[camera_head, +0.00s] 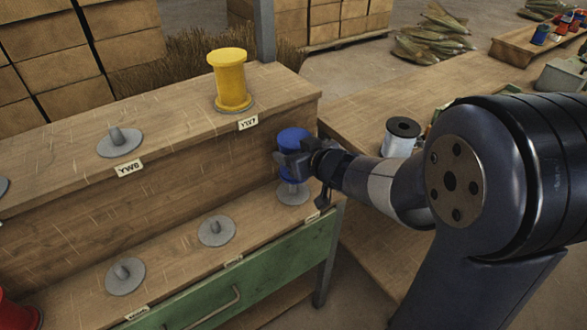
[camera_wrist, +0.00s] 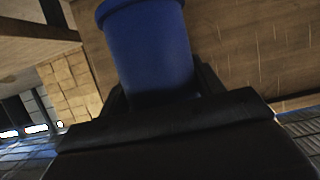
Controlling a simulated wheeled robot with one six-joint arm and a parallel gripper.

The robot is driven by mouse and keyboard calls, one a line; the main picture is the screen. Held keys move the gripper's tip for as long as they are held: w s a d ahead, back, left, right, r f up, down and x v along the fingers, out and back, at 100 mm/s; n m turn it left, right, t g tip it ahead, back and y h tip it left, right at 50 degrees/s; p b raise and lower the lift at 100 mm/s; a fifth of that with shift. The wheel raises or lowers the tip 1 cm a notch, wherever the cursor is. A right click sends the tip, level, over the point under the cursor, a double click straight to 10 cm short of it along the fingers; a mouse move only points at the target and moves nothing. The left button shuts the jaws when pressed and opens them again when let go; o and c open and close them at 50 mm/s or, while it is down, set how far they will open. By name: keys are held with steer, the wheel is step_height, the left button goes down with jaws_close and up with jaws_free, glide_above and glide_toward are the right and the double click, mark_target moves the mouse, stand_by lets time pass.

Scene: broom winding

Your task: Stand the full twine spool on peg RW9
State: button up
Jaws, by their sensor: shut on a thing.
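My gripper (camera_head: 293,160) is shut on a blue spool (camera_head: 292,143), which looks wound full and stands roughly upright. In the wrist view the blue spool (camera_wrist: 148,50) fills the upper middle between the jaws. The spool is over the rightmost peg (camera_head: 292,193) of the lower step. A small gap seems to show between its lower end and the round base plate. I cannot tell whether the peg tip is inside the spool. That peg's label (camera_head: 313,217) is too small and slanted to read, so I cannot confirm it is RW9.
Two lower pegs (camera_head: 216,231) (camera_head: 125,275) are bare. On the upper step stand a yellow spool (camera_head: 231,80) and a bare peg (camera_head: 120,142). A red spool (camera_head: 16,311) is at lower left. A bench with a white, black-topped spool (camera_head: 401,137) lies right, beneath my arm.

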steer(key=shift+a+b, duration=0.2)
steer(key=shift+b, duration=0.35)
steer(key=shift+f, duration=0.1)
step_height(320, 180, down, 6)
steer(key=b, duration=0.6)
steer(key=shift+r, duration=0.25)
steer(key=shift+s+p, duration=0.1)
steer(key=shift+p, duration=0.3)
stand_by(0.6)
steer(key=shift+f+b, duration=0.5)
steer(key=shift+f, duration=0.05)
stand_by(0.3)
steer(key=o, duration=0.7)
steer(key=shift+o, duration=0.2)
steer(key=p+v, duration=0.7)
steer(key=v, duration=0.4)
